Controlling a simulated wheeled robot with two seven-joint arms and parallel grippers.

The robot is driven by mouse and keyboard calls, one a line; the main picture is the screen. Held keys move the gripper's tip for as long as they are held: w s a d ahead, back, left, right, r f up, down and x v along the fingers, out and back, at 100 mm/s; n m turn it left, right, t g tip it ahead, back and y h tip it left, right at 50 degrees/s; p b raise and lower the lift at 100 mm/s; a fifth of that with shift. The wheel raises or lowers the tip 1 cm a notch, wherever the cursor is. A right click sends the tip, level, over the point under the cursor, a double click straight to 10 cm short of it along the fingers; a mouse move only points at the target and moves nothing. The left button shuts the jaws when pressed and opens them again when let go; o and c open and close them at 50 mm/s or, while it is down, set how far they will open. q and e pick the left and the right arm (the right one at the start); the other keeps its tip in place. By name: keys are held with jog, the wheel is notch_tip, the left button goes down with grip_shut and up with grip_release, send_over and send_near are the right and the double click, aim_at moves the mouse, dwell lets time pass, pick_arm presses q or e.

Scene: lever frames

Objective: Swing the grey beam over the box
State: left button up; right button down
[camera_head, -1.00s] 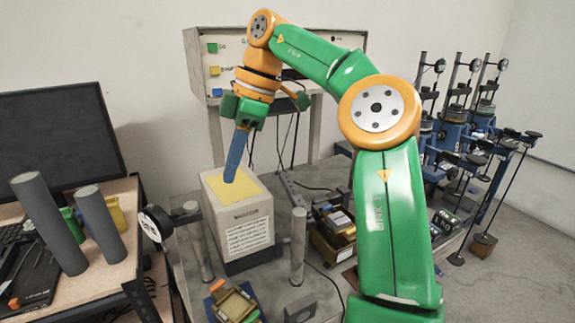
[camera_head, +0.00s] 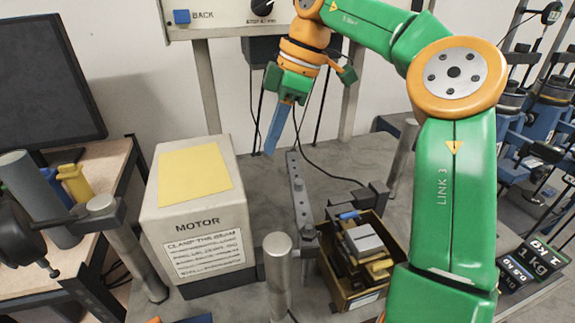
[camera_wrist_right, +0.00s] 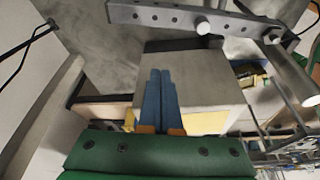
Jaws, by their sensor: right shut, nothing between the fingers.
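The grey beam (camera_head: 299,190) is a metal bar with holes, lying right of the box and apart from it in the head view. It crosses the top of the right wrist view (camera_wrist_right: 150,15). The box (camera_head: 196,205) is pale, marked MOTOR, with a yellow top; part of it shows beyond the fingers in the wrist view (camera_wrist_right: 212,92). My right gripper (camera_head: 270,152) has blue fingers pointing down, shut and empty, appearing between the box and the beam's far end. The fingers also show in the wrist view (camera_wrist_right: 159,72). My left gripper is not in view.
Grey posts (camera_head: 277,270) stand at the front and sides of the bench. A bin of parts (camera_head: 362,255) sits right of the beam. A monitor (camera_head: 45,85) and side table are at left. Bare bench (camera_head: 245,155) shows behind the box.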

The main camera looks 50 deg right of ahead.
aim_at(299, 194)
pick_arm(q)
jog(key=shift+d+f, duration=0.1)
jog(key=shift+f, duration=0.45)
pick_arm(e)
notch_tip(299, 194, down, 6)
jog(key=s+d, duration=0.1)
jog(key=shift+d, duration=0.4)
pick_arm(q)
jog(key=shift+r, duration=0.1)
pick_arm(e)
jog(key=shift+s+d, duration=0.1)
